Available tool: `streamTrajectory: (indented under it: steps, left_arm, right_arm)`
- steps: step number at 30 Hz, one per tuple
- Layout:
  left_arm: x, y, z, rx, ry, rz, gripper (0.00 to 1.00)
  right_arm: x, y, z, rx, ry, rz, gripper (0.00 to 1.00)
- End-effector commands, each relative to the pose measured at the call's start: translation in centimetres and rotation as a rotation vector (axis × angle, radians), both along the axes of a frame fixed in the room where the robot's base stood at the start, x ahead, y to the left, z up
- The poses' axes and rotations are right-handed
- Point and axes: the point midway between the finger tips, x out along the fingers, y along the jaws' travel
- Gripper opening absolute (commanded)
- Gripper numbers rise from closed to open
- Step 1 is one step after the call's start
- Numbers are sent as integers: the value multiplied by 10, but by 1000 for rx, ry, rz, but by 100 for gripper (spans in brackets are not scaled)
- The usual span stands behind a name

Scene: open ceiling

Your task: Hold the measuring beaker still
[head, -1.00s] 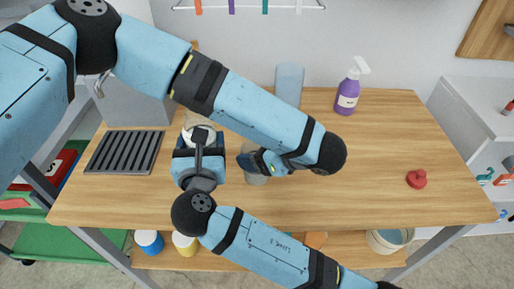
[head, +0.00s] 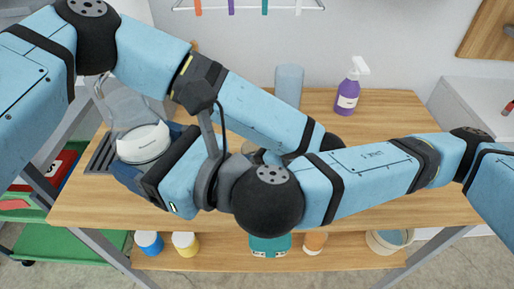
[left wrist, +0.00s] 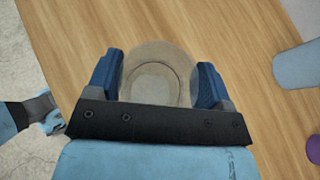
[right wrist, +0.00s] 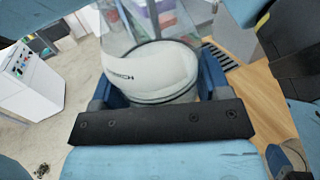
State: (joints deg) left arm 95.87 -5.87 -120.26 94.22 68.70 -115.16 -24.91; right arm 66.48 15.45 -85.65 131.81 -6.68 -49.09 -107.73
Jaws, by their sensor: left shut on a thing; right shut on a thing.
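The measuring beaker (left wrist: 160,84) is a clear round vessel, seen from above in the left wrist view over the wooden table. My left gripper (left wrist: 158,72) is shut on it, a blue finger on each side. In the head view my right arm hides most of this gripper and the beaker. My right gripper (right wrist: 158,72) is shut on a clear container with a white lettered band (right wrist: 150,70). In the head view this container (head: 143,142) is at the left, above the dark slatted rack, and it looks tilted.
A purple spray bottle (head: 348,92) and a tall bluish vessel (head: 289,84) stand at the back of the wooden table (head: 400,112). The dark slatted rack (head: 98,158) lies at the left. Several jars stand on the shelf below. My arms cross over the table's middle.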

Motion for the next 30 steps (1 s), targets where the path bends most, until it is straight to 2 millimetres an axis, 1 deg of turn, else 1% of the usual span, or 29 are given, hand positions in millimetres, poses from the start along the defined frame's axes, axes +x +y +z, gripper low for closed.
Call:
streamTrajectory:
  steps: [1,3,9,14,17,20,23,26,30]
  left_arm:
    - [0,0,0,0,0,0,52]
    - [0,0,0,0,0,0,52]
    - [0,0,0,0,0,0,52]
    - [0,0,0,0,0,0,52]
    - [0,0,0,0,0,0,52]
    - [0,0,0,0,0,0,52]
    - [0,0,0,0,0,0,52]
    - [0,0,0,0,0,0,52]
    - [0,0,0,0,0,0,52]
  right_arm:
    - [-7,-2,8,-1,-10,34,37]
    - [-18,-5,15,-2,-9,83,37]
    - [-46,-13,29,-2,-6,210,37]
    - [-64,-19,37,-1,-4,290,37]
    - [-70,-25,44,0,-6,324,37]
    - [-61,-34,57,3,-3,296,37]
    - [-43,-41,69,5,0,229,37]
    - [-22,-49,83,5,0,146,37]
    - [11,-65,109,6,-2,2,37]
